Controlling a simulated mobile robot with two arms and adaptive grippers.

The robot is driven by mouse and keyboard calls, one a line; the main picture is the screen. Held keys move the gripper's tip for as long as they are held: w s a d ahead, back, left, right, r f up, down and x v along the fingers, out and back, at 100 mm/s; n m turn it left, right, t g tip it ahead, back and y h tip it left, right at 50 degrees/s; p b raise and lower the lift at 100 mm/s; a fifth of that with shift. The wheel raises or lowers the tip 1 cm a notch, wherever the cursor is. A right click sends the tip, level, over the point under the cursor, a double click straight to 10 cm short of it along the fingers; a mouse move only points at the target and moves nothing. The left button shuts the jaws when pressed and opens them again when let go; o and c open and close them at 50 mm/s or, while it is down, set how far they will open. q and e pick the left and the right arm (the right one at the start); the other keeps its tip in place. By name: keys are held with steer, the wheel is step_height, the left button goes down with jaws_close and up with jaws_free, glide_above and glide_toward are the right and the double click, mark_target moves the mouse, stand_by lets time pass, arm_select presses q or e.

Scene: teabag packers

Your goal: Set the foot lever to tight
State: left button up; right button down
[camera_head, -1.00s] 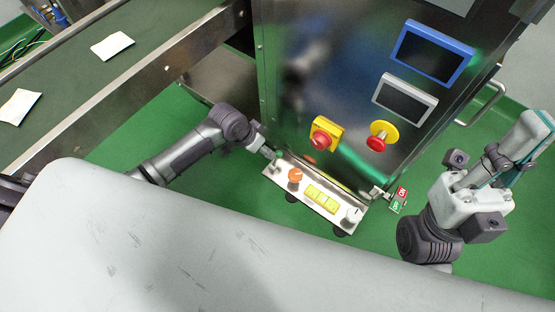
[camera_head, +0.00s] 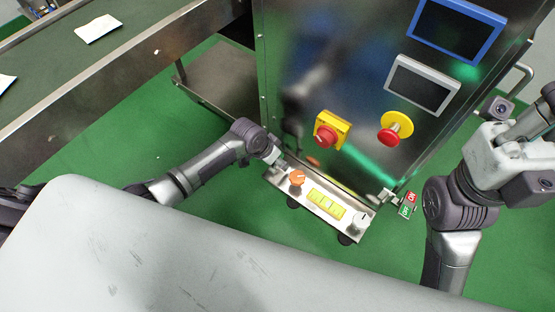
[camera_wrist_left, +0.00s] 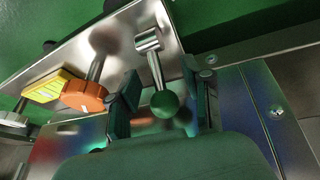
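A metal control box (camera_head: 318,207) stands low at the front of the machine. In the left wrist view a lever (camera_wrist_left: 155,70) with a green ball knob (camera_wrist_left: 165,103) sticks out at the end of this box; it looks like the foot lever. My left gripper (camera_head: 279,160) is at the box's left end in the head view, where it mostly hides the lever. In the left wrist view its two fingers are apart, one on each side of the green knob, with gaps visible. My right gripper (camera_head: 535,135) is at the right edge, away from the box; its fingertips are unclear.
The box carries an orange knob (camera_head: 297,178), yellow buttons (camera_head: 326,204) and a white knob (camera_head: 361,222). A red and green sign (camera_head: 407,204) is beside it. The machine has two red buttons (camera_head: 326,136) (camera_head: 391,134) and two screens. A conveyor (camera_head: 60,60) runs at left.

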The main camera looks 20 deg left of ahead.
arm_select(q)
jaws_close()
